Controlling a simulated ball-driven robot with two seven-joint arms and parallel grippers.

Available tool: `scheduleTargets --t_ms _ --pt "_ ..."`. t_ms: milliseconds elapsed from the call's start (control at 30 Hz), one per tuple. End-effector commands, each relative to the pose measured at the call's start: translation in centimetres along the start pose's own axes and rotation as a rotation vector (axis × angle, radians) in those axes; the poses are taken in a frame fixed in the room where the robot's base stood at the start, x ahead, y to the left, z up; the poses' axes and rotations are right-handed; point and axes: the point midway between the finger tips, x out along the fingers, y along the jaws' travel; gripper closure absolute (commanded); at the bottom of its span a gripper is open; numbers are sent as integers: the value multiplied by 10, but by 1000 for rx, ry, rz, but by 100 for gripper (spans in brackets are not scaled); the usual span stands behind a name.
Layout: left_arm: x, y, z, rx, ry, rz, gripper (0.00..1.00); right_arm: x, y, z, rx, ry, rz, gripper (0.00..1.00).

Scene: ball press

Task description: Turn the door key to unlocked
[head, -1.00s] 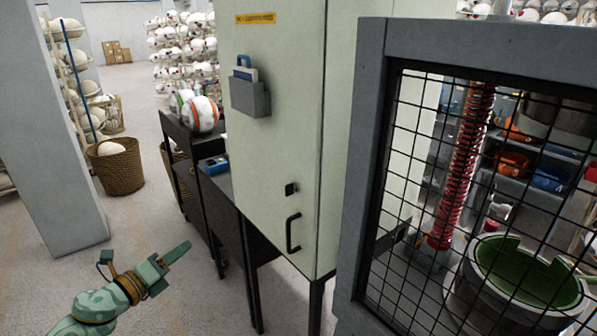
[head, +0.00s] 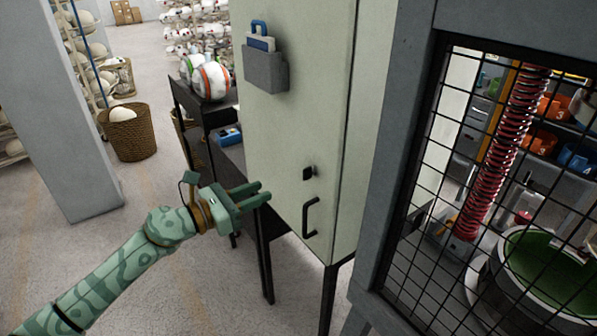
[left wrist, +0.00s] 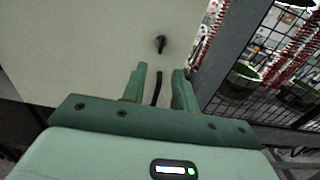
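The door key (head: 309,173) is a small dark piece on the pale cabinet door (head: 290,130), above the black door handle (head: 310,217). The key (left wrist: 161,44) also shows in the left wrist view, beyond the fingertips, with the handle (left wrist: 158,88) seen between the fingers. My left gripper (head: 264,192) is open and empty, left of the key and slightly lower, apart from it. In the left wrist view the two green fingers (left wrist: 160,72) stand apart. My right gripper is not in view.
A mesh-fronted press frame (head: 410,150) stands close on the right of the cabinet. A dark bench with balls (head: 212,80) is behind on the left. A holder (head: 264,70) hangs on the door above the key.

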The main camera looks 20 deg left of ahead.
Motion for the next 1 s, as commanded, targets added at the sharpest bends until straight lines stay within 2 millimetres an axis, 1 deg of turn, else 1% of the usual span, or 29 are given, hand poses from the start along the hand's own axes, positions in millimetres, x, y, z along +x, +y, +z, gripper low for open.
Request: scheduleTargets --t_ms 33,200,300,433,600,867,900,1000 --pt "14 -1 6 -1 -5 -2 71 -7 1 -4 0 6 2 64" --pt "59 0 4 -4 -5 0 71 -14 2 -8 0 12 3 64" --pt "80 0 3 -3 -4 1 71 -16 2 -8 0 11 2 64" --pt "101 0 1 -2 -1 0 71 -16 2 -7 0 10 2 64" --pt "114 0 0 -3 -1 -1 71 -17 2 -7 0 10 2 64" --pt "116 0 0 -2 0 0 71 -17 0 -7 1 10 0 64" --pt "116 0 0 -2 0 0 74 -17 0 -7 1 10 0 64" --pt "116 0 0 -2 0 0 100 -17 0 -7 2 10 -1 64"
